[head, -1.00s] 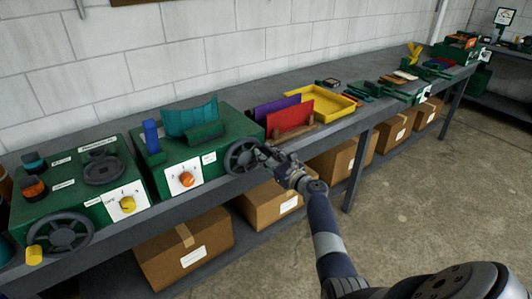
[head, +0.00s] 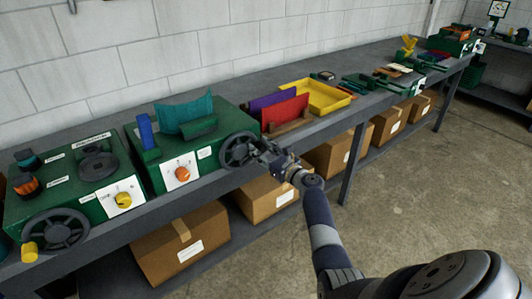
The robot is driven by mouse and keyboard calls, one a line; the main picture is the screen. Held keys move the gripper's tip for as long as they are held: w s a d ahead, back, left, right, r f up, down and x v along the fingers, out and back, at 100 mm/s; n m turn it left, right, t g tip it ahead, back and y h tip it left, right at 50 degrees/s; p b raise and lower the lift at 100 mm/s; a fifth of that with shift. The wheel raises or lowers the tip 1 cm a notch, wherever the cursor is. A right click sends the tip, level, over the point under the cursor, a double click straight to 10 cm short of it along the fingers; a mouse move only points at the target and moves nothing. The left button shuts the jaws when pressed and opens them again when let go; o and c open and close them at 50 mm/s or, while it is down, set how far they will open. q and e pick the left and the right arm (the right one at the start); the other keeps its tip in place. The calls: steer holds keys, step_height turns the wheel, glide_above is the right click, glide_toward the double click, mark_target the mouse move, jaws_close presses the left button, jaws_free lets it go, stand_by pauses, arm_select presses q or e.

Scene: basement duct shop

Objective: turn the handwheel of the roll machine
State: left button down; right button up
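The roll machine is a green box (head: 165,178) on the bench with a curved teal sheet (head: 186,114) on top and an orange knob (head: 182,174) on its white front plate. Its dark handwheel (head: 237,151) is at the box's right front corner. My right gripper (head: 261,150) is at the right rim of this handwheel, its fingers touching or very close to it. The fingers are too small and dark to show whether they are closed on the rim. My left gripper is not in view.
Another green machine (head: 72,204) with a dark handwheel (head: 56,230) stands to the left. Right of the roll machine are purple and red sheets (head: 286,110) in a wooden rack and a yellow tray (head: 318,96). Cardboard boxes (head: 181,246) sit on the shelf below.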

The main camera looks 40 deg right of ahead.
steer(key=s, duration=1.2)
steer(key=shift+d+f, duration=0.1)
